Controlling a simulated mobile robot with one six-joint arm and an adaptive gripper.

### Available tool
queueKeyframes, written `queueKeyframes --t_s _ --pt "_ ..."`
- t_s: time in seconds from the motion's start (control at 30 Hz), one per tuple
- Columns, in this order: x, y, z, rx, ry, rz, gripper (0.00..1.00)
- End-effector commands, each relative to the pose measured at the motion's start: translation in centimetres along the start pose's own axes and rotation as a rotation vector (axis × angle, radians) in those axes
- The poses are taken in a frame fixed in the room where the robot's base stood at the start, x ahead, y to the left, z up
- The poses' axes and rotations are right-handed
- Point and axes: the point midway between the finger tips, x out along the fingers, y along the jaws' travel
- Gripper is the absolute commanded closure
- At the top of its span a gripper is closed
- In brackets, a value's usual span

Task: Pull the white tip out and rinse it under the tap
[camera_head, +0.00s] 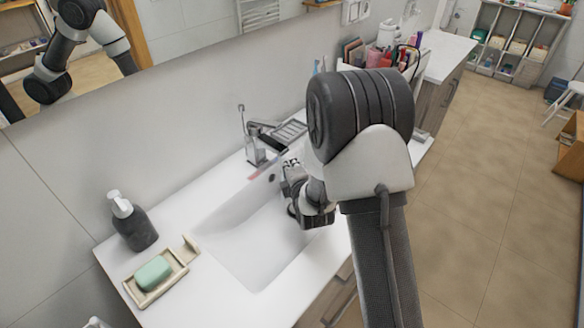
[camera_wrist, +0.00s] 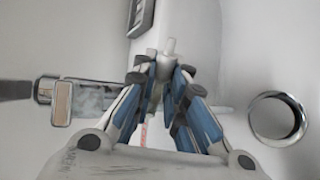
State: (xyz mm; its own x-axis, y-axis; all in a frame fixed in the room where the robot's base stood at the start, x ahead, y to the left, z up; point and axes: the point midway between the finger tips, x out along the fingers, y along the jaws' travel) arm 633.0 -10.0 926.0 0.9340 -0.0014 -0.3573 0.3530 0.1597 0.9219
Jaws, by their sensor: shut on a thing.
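My gripper (camera_head: 291,168) is over the back part of the white sink basin (camera_head: 235,235), close to the chrome tap (camera_head: 254,148). In the wrist view, my gripper's blue-padded fingers (camera_wrist: 162,72) are closed on a small white tip (camera_wrist: 171,46), whose narrow end sticks out past the fingertips. The tap also shows in the wrist view (camera_wrist: 60,95), left of the fingers. A thin reddish strip (camera_head: 263,169) shows beside my gripper; I cannot tell what it belongs to. I cannot make out running water.
A dark soap bottle (camera_head: 135,225) and a soap dish (camera_head: 158,288) with green soap (camera_head: 153,272) stand on the left counter. A grey rack (camera_head: 289,132) is behind the tap. A round chrome ring (camera_wrist: 277,118) shows at the right. A cart with cosmetics (camera_head: 380,55) stands further back.

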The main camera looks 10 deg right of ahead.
Motion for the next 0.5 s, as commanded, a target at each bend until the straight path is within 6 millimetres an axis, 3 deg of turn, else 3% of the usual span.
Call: queueKeyframes --t_s 0.5 --pt "0.33 -0.04 1.08 0.000 0.000 0.000 0.96"
